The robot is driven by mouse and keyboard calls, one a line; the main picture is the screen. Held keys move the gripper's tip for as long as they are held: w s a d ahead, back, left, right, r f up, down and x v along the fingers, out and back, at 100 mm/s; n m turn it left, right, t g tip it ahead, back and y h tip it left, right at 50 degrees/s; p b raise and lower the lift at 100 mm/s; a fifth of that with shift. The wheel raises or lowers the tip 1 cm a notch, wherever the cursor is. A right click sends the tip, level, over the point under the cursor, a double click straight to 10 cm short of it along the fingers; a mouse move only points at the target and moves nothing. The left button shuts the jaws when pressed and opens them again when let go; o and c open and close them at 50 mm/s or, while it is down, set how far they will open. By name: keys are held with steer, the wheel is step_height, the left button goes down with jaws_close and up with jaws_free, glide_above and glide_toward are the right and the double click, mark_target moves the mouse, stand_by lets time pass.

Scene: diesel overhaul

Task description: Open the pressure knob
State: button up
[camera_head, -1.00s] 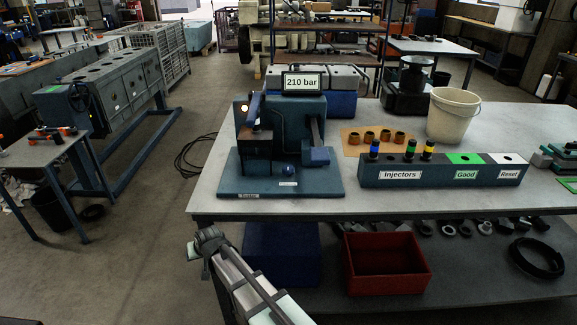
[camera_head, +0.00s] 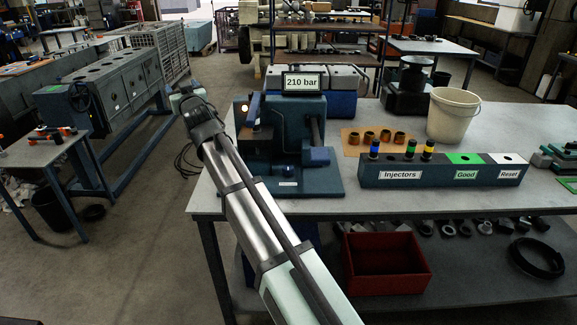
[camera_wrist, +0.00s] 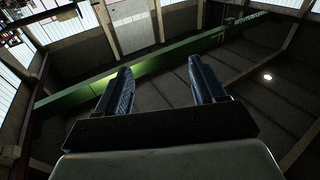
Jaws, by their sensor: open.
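The blue tester (camera_head: 290,135) stands on the workbench, with a small display (camera_head: 303,82) on top reading 210 bar. A small round dark blue knob (camera_head: 288,171) sits low on its front base; I take it for the pressure knob. My gripper (camera_wrist: 158,76) is open and empty in the wrist view, its two ribbed blue fingers spread against the ceiling. In the head view my gripper (camera_head: 187,93) is raised left of the tester, well apart from the knob, with its fingers hard to make out. The knob is out of the wrist view.
A long block (camera_head: 440,172) labelled Injectors, Good and Reset holds several injectors right of the tester. A cream bucket (camera_head: 452,116) and a tan pad (camera_head: 375,143) with brass parts stand behind. A red bin (camera_head: 387,265) is below. The bench front-right (camera_head: 480,200) is clear.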

steer(key=w+d+r+m+t+h, duration=0.1)
steer(key=w+d+r+t+h, duration=0.25)
steer(key=d, duration=0.75)
steer(key=m+g+h, duration=0.3)
steer(key=g+h, duration=0.2)
steer(key=g, duration=0.7)
glide_above(288, 167)
step_height(288, 167, down, 16)
steer(key=s+d+f+g, duration=0.1)
steer(key=s+f+g, duration=0.3)
steer(key=s, duration=0.2)
steer(key=x, duration=1.3)
steer(key=shift+w+d, duration=0.15)
steer(key=shift+w, duration=0.25)
steer(key=shift+c, duration=0.4)
